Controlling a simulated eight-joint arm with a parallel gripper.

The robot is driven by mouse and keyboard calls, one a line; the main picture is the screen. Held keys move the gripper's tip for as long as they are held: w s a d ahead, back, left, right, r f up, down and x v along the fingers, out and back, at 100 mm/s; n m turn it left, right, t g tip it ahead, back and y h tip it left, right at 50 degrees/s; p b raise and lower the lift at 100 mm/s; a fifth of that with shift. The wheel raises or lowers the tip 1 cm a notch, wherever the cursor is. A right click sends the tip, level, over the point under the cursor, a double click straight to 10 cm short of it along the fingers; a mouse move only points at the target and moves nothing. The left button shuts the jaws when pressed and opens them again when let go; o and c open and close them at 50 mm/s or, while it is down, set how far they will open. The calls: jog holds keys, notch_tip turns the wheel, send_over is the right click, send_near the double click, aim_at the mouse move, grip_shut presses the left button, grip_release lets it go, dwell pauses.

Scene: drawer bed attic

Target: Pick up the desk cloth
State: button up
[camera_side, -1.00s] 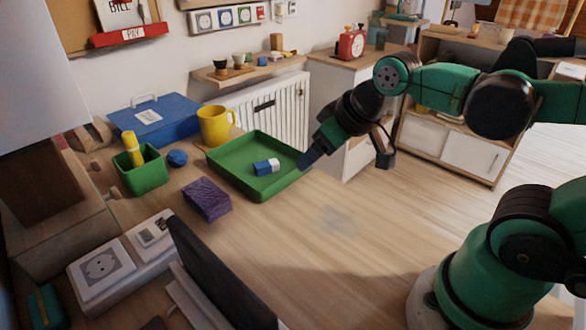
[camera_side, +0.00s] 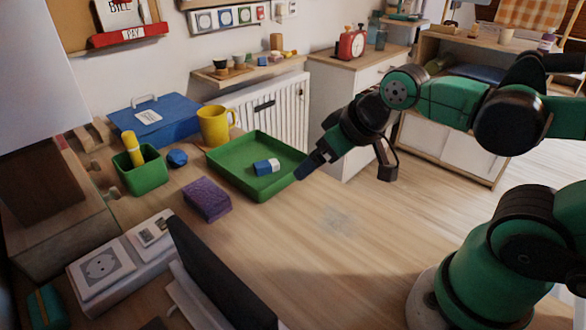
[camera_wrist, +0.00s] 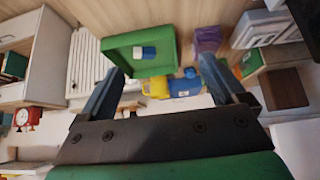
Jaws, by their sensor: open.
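The desk cloth appears to be the purple block-shaped piece (camera_side: 207,200) lying on the wooden desk, left of the green tray. It also shows in the wrist view (camera_wrist: 207,40), at the upper right beyond one finger. My gripper (camera_side: 303,172) is near the right edge of the green tray, well to the right of the cloth and apart from it. In the wrist view my gripper (camera_wrist: 163,72) has its two fingers spread wide with nothing held between them.
The green tray (camera_side: 230,175) holds a blue and white block (camera_side: 266,167). A yellow mug (camera_side: 214,126), blue case (camera_side: 155,122), small blue ball (camera_side: 177,158) and green cup (camera_side: 145,174) stand behind. A dark screen (camera_side: 220,275) rises in front.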

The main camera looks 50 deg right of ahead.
jog(key=shift+o, duration=0.2)
jog(key=n+t+h, duration=0.2)
jog(key=n+t, duration=0.2)
jog(key=n, duration=2.7)
send_near(205, 192)
jog(key=shift+s+d+r, duration=0.1)
jog(key=shift+s+r, duration=0.1)
jog(key=shift+s, duration=0.25)
jog(key=shift+s+d+r, duration=0.15)
jog(key=shift+s+r, duration=0.05)
jog(key=shift+s, duration=0.3)
jog(key=n, duration=0.1)
jog(key=a+n, duration=0.1)
jog(key=shift+f+n+t, duration=0.3)
jog(key=shift+f+t, duration=0.05)
jog(key=shift+t, duration=0.05)
jog(key=x, duration=1.2)
jog(key=shift+d, duration=0.1)
jog(key=shift+r, duration=0.1)
jog(key=c, duration=1.1)
